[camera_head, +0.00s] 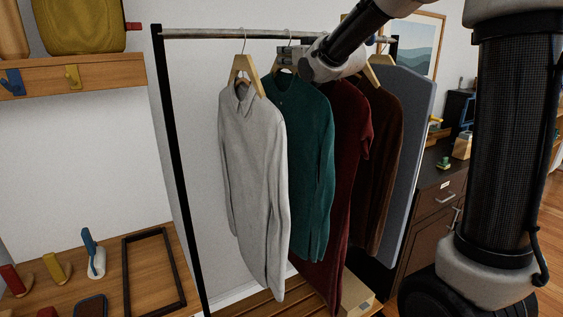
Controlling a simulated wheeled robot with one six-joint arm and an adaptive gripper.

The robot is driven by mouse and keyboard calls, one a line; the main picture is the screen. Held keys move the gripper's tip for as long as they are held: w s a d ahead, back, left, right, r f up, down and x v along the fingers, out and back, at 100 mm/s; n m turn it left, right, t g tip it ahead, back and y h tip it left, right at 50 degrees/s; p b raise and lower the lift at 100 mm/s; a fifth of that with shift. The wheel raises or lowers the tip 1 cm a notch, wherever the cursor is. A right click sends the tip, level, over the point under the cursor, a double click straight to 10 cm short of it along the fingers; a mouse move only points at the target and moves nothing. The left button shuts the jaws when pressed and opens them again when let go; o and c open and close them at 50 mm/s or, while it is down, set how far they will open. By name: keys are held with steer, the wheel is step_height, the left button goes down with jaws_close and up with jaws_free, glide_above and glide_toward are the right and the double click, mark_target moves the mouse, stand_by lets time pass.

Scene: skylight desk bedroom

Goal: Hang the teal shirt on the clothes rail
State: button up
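The teal shirt (310,125) is on a hanger, upright below the clothes rail (215,34), between a light grey shirt and a dark red garment. The curved top of its hanger hook shows at the rail; I cannot tell whether the hook bears on the rail. My gripper (288,54) comes in from the right and is at the neck of this hanger, just below the rail. The fingers are small and partly hidden, so I cannot tell whether they are shut on the hanger.
The grey shirt (250,175) hangs close on the left; the red garment (345,170) and a brown one (383,160) hang close on the right. A blue-grey panel (408,130) stands beyond them. The rail's left stretch is bare. A wooden desk (105,285) stands at lower left.

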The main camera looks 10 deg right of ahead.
jaws_close()
steer(key=shift+r, duration=0.1)
